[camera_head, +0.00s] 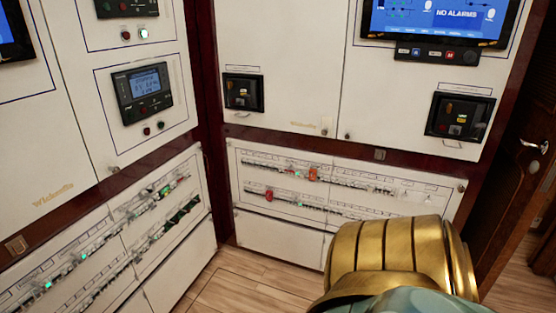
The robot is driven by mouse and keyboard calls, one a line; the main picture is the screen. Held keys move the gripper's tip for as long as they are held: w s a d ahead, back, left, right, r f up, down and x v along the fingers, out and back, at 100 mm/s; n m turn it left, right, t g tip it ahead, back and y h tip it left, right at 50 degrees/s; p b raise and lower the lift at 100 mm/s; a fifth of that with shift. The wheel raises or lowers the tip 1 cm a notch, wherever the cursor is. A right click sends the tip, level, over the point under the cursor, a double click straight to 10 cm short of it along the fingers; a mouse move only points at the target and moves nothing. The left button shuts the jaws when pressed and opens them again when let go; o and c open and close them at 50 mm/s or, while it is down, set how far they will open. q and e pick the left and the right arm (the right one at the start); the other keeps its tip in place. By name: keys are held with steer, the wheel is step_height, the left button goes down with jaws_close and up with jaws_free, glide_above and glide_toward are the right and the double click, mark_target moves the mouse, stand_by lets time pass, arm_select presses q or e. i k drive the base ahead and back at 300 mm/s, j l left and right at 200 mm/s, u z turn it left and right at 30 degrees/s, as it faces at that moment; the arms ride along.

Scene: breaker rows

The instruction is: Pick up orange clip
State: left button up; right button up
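A small orange clip (313,174) sits on the upper breaker row of the right-hand panel (400,207), near the middle of the picture. A red clip (268,195) sits lower and to its left, on the lower breaker row. Both are small, and their exact fit on the breakers cannot be told. Neither of my grippers shows. A gold and teal part of my own body fills the lower right and covers some of the right-hand panel's lower part.
A left breaker panel (118,240) with several green lights meets the right one at a corner. Above are a display unit (143,93), a screen reading "NO ALARMS" (440,18) and two black switch units. A wooden door (520,150) stands at right. Wooden floor (250,285) is clear.

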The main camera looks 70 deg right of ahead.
mark_target(314, 176)
steer(key=z, duration=2.4)
steer(key=i+j+z, duration=0.2)
steer(key=i+j, duration=0.15)
steer(key=i, duration=0.35)
steer(key=i+j+z, duration=0.15)
steer(key=i+j, duration=0.35)
steer(key=i, duration=0.2)
steer(key=i+j+z, duration=0.2)
steer(key=i+j, duration=0.35)
steer(key=i+l, duration=0.05)
steer(key=i, duration=0.05)
